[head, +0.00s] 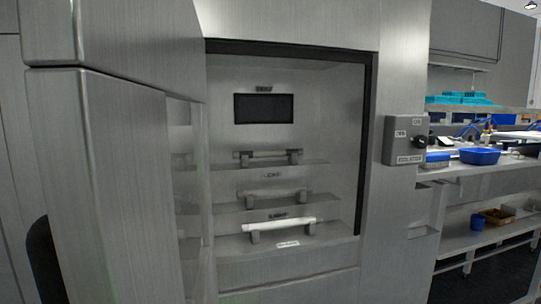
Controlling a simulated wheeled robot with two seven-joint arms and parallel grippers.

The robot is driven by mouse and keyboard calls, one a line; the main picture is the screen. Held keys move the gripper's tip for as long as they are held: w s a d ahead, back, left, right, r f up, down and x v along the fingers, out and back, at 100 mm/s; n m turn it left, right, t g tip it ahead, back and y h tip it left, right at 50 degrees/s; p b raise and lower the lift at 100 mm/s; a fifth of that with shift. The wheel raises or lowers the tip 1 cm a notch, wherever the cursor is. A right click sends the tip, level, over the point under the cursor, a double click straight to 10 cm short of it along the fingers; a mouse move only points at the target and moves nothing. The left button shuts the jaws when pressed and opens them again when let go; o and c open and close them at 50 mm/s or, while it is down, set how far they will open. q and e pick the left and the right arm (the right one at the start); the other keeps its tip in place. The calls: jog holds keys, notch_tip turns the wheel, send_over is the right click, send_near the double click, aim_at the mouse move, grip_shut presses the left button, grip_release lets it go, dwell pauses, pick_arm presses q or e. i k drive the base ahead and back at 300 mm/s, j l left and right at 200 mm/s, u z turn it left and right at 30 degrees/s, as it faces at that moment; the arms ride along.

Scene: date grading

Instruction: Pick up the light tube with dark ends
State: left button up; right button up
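In the head view, three tubes sit on shelves inside a steel cabinet recess, each resting across a pair of small holders. The top tube (267,154) is light grey in the middle and looks dark at both ends. Neither of my grippers is in view.
The recess has a dark frame (366,150); a steel panel (140,190) stands at its left. An isolator switch box (405,141) is on the right wall. Further right is a bench with a blue tray (479,156). A dark rounded object (45,262) is at lower left.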

aim_at(275, 153)
jog(key=i+l+z, duration=0.1)
jog(key=l, duration=0.3)
jog(key=i+l, duration=0.15)
jog(key=l, duration=0.25)
jog(key=i+l+z, duration=0.15)
jog(key=l, duration=0.25)
jog(key=i+l, duration=0.15)
jog(key=l, duration=0.25)
jog(key=i+l+z, duration=0.15)
jog(key=l, duration=0.2)
jog(key=i+l, duration=0.15)
jog(key=l, duration=0.25)
jog(key=z, duration=0.05)
